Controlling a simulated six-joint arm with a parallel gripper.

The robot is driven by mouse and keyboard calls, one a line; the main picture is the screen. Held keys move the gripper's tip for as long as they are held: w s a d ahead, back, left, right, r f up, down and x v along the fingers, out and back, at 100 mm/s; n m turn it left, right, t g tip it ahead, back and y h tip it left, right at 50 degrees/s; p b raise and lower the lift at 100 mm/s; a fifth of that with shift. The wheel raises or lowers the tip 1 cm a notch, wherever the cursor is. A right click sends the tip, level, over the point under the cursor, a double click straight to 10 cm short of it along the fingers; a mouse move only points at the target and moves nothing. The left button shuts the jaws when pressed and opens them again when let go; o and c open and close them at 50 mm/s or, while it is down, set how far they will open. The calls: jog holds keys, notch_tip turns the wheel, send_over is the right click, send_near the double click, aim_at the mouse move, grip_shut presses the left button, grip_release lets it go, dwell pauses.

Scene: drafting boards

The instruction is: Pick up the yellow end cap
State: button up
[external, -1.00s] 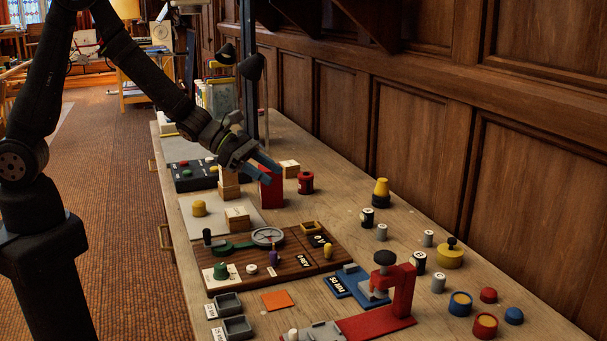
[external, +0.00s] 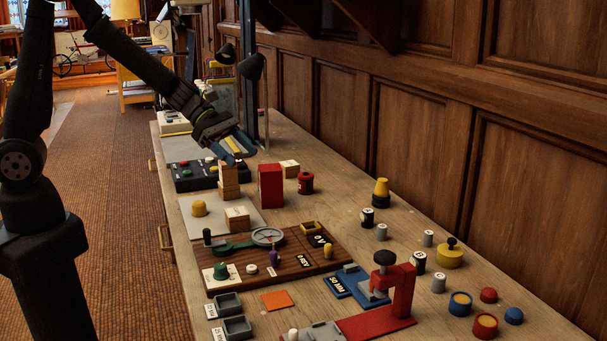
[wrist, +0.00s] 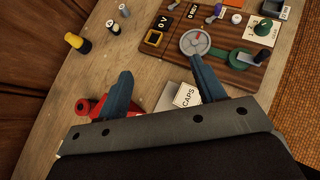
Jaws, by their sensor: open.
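A block labelled CAPS (wrist: 187,95) shows beside the right finger there.
A dark button box (external: 195,174) lies under the gripper area. A brown board (external: 290,262) with gauges is nearer the camera. Another yellow piece (external: 381,186) sits on a black base.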

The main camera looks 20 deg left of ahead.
jog(key=w+a+m+y, duration=0.2)
jog(key=a+y, duration=0.4)
jog(key=a, duration=1.3)
send_near(199, 202)
jog(key=x, duration=0.5)
jog(key=shift+w+a, duration=0.15)
jog(key=shift+a, duration=0.05)
jog(key=shift+y, duration=0.3)
jog(key=shift+d+x, duration=0.1)
jog(key=shift+x, duration=1.2)
jog(key=shift+d+x, duration=0.15)
jog(key=shift+x, duration=1.15)
jog(key=shift+r, duration=0.1)
jog(key=c, duration=1.1)
